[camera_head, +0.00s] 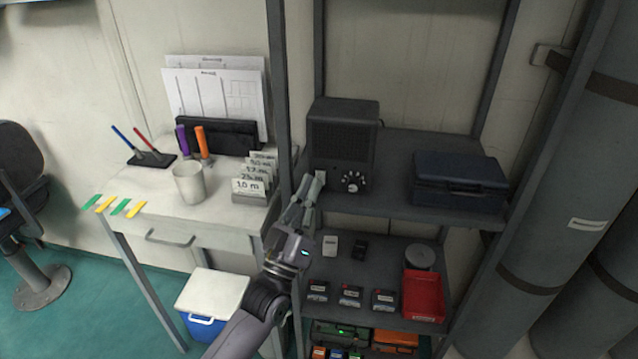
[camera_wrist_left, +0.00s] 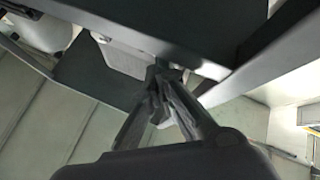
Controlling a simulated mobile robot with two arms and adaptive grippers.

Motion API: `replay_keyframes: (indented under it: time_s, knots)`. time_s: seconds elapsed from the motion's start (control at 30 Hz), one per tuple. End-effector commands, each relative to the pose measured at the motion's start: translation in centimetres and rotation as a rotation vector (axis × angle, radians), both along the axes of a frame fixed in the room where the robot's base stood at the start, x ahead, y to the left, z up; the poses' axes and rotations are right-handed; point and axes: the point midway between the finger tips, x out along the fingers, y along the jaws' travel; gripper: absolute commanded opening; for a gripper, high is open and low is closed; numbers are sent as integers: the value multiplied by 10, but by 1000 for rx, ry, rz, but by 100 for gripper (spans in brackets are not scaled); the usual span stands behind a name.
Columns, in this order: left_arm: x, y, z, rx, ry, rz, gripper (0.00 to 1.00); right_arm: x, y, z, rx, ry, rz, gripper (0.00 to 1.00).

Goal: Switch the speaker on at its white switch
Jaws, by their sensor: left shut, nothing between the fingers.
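The speaker (camera_head: 343,138) is a dark box with a grille, standing on the upper shelf of the rack. A round dial with pale marks (camera_head: 352,183) is on its lower front. A small pale patch (camera_head: 320,175) at its lower left front corner is probably the white switch, partly hidden by my fingers. My left gripper (camera_head: 311,184) is shut and empty, its fingertips at that corner; I cannot tell if they touch. In the left wrist view the shut fingers (camera_wrist_left: 165,85) reach up to a dark edge. My right gripper is not in view.
A dark blue case (camera_head: 459,182) sits right of the speaker. A rack post (camera_head: 278,100) stands close left of my gripper. The lower shelf holds small boxes and a red tray (camera_head: 424,295). A white desk (camera_head: 160,205) with a mug (camera_head: 188,184) and cards stands left.

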Motion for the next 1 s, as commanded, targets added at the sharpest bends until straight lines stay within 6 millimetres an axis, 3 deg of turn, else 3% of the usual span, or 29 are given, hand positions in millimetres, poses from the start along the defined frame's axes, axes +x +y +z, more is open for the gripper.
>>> replay_keyframes:
  time_s: [0.47, 1.0]
  knots:
    - [1, 0, 0, 1, 1, 0, 0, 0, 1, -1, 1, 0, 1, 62]
    - [-13, 1, 1, 1, 0, 1, 0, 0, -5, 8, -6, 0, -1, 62]
